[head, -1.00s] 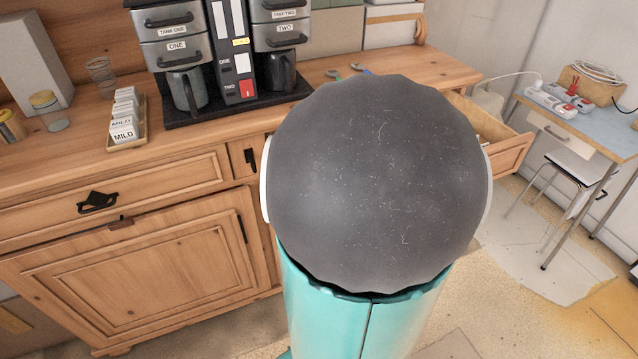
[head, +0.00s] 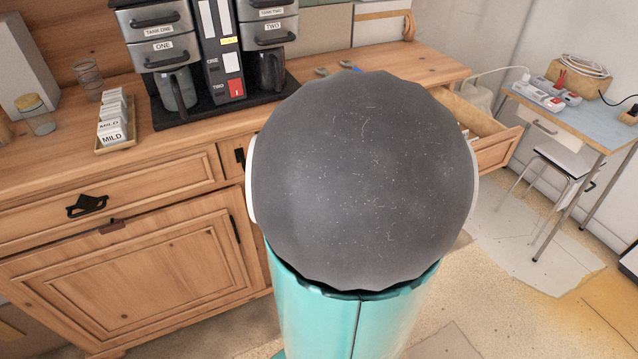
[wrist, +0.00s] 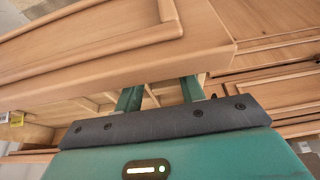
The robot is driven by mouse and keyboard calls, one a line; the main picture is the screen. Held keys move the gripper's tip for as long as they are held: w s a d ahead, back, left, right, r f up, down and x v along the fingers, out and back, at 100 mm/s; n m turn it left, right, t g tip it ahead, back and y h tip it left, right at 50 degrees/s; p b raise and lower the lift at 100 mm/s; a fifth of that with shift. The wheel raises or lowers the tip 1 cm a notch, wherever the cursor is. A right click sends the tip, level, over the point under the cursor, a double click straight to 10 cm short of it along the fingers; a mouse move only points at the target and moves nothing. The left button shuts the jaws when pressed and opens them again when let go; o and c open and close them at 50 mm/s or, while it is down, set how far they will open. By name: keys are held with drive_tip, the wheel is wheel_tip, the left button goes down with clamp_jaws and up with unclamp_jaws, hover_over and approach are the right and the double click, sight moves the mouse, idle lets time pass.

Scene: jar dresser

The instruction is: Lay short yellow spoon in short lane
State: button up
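No short yellow spoon can be made out in either view. The open drawer (head: 497,150) juts out at the counter's right end in the head view; its inside is mostly hidden behind my large dark arm part. In the wrist view, my gripper (wrist: 160,92) shows two green fingers set apart, with nothing seen between them. Their tips are hidden behind a wooden panel (wrist: 110,75). Wooden dividers (wrist: 100,99) show beyond the fingers; I cannot tell which lane is the short one. A grey-green utensil end (head: 321,72) and a blue one (head: 348,65) lie on the counter.
A coffee machine (head: 210,50) stands on the counter, with a tray of cards (head: 114,140) and a glass jar (head: 36,114) to its left. A blue-topped table (head: 570,118) and a stool (head: 565,160) stand at right. Floor is open between drawer and table.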

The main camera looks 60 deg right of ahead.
drive_tip(key=v, duration=1.3)
drive_tip(key=shift+r, duration=0.35)
